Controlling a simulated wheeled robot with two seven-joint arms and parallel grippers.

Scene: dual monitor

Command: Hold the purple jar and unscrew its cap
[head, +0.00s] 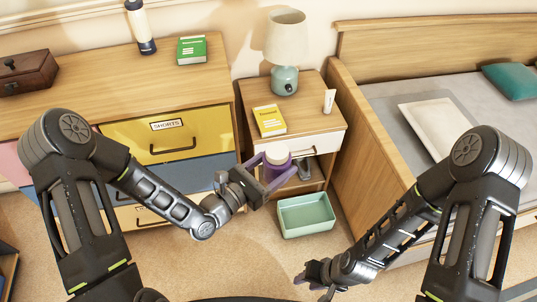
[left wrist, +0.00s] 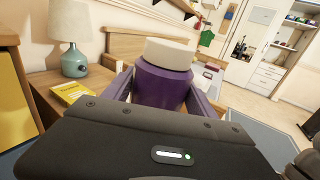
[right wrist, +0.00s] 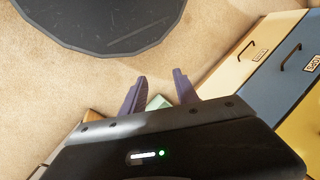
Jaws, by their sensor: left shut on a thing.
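The purple jar (head: 273,170) has a cream cap (head: 277,153) on top. My left gripper (head: 270,172) is shut on the jar body and holds it in front of the nightstand. In the left wrist view the jar (left wrist: 160,86) stands between the two fingers, with its cap (left wrist: 168,53) above them and clear of them. My right gripper (head: 318,275) is low at the bottom of the head view, well away from the jar. In the right wrist view its two fingers (right wrist: 156,92) are apart with nothing held between them.
The nightstand (head: 305,121) carries a lamp (head: 285,50), a yellow book (head: 269,121) and a white tube (head: 329,101). A green bin (head: 306,226) is on the floor below the jar. A dresser (head: 90,93) is at left and a bed (head: 345,120) at right.

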